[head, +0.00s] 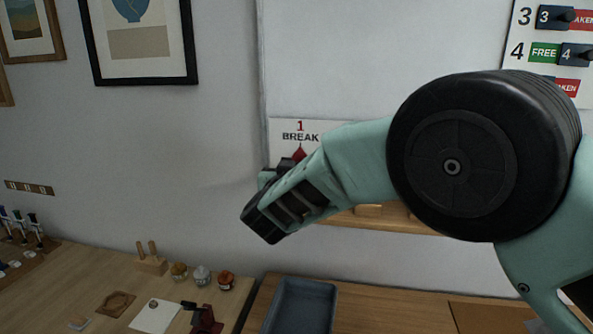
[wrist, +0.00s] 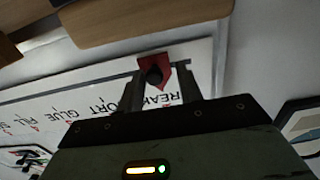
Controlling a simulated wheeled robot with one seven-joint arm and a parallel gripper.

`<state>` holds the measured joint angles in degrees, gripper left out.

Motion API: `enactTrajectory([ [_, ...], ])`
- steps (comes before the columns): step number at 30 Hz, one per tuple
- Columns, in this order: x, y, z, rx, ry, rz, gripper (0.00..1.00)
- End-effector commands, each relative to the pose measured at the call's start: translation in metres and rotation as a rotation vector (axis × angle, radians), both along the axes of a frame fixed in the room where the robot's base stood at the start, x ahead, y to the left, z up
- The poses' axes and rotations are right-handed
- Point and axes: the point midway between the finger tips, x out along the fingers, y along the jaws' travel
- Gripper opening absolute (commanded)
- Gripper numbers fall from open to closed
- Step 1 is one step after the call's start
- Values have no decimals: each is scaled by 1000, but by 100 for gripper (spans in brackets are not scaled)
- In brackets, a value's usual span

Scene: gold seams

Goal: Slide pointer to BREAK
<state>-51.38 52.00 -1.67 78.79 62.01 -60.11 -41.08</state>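The red pointer (head: 299,154) shows in the head view just under the word BREAK on the white board (head: 283,128), its tip upward. My arm and gripper hide the rest of its track. In the wrist view the red pointer (wrist: 152,62) has a dark round knob (wrist: 153,76) and sits on the slot near the board's end, beside the partly hidden BREAK label. My gripper (wrist: 160,76) has one finger on each side of the knob. The left finger looks close to it, and a gap shows at the right finger. Contact is unclear.
A blue-grey tray (head: 302,306) stands below on the wooden bench. Several small jars, including an orange-lidded jar (head: 226,280), and a wooden stand (head: 150,262) are at left. A wooden ledge (head: 385,220) runs below the board, partly behind my arm.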

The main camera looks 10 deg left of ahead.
Motion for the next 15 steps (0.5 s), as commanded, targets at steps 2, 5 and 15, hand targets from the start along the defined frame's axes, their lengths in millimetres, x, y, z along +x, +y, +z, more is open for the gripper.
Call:
enactTrajectory([
  [2, 0, 0, 0, 0, 0, -1, 41],
  [5, 0, -1, 0, 0, 0, -3, 41],
  [15, -20, -1, -3, 0, 0, -3, 41],
])
